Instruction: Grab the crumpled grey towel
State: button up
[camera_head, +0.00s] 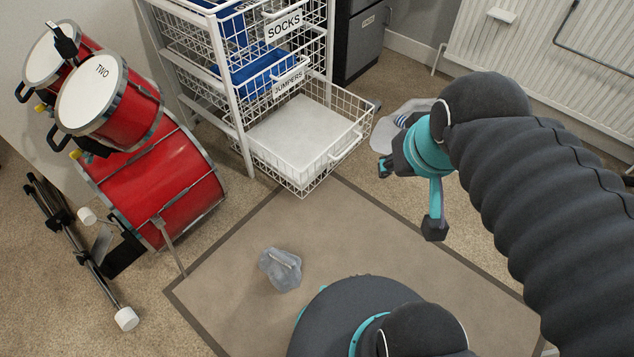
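A small crumpled grey cloth-like thing (280,269) lies on the brown mat, left of my base. A wider, flatter pale grey thing (384,133) lies on the carpet beyond my gripper and is partly hidden by it. I cannot tell for sure which of the two is the towel. My gripper (409,196) is at the right of centre, above the far right edge of the mat. Its two fingers are spread apart and nothing shows between them.
A white wire drawer rack (226,70) stands at the back, its bottom drawer (300,135) pulled out. A red drum kit (165,175) fills the left. A radiator (560,45) is at the back right. The brown mat (340,235) is mostly clear.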

aim_at(283, 267)
jog(key=z, duration=1.3)
jog(key=k, duration=1.4)
jog(key=u, duration=2)
jog(key=i, duration=0.5)
jog(key=u, duration=0.05)
